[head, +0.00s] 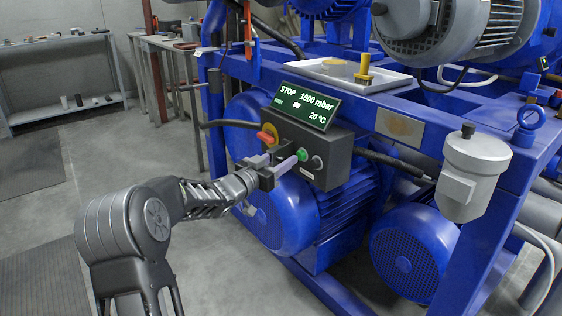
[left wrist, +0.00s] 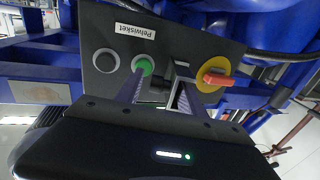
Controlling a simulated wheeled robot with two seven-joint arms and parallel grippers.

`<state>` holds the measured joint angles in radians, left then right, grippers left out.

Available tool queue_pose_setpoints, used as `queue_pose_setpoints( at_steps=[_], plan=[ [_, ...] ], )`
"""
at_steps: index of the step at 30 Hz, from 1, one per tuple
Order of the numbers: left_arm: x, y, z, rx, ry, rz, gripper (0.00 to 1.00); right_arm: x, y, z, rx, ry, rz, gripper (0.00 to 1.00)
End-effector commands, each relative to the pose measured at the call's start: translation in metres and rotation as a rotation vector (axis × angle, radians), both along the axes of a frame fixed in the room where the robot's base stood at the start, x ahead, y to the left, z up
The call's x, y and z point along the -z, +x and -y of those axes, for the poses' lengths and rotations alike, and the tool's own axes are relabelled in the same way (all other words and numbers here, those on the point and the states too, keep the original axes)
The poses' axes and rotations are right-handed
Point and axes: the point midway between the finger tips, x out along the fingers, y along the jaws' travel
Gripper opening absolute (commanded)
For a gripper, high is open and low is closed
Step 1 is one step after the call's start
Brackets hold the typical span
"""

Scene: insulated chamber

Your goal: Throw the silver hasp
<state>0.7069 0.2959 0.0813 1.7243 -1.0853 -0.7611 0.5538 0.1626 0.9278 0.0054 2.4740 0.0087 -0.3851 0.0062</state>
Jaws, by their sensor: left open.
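The silver hasp (left wrist: 182,70) shows in the left wrist view as a small grey metal piece on the face of the dark control box (left wrist: 112,27). It sits between the green button (left wrist: 144,66) and the red handle on a yellow disc (left wrist: 216,78). My left gripper (left wrist: 160,90) is open in front of the box, its fingertips close to the hasp. One finger is near the green button, the other overlaps the hasp; contact cannot be told. In the head view the left gripper (head: 276,160) hides most of the hasp's spot. My right gripper is out of view.
A display (head: 307,106) reading STOP and 1000 mbar stands on top of the box. A dark button (head: 317,162) is beside the green one. Blue frame and motors (head: 413,250) surround the box. Open floor (head: 60,220) lies at the left.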

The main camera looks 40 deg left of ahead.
Motion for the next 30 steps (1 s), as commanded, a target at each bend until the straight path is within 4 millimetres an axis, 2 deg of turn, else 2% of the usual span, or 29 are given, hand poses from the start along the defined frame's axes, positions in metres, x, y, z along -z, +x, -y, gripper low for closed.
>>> queue_pose_setpoints(
  at_steps=[5, 21, 30],
  plan=[
    [-0.0002, -0.0002, 0.0001, 0.0, 0.0, 0.0, 0.44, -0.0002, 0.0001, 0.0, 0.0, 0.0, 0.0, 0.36],
    [0.0001, 0.0, 0.0015, 0.003, 0.0, 0.0, 0.0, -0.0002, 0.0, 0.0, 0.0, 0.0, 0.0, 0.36],
    [0.0003, 0.0002, 0.0027, 0.006, -0.001, 0.0, 0.0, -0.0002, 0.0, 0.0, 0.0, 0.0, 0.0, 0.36]
  ],
)
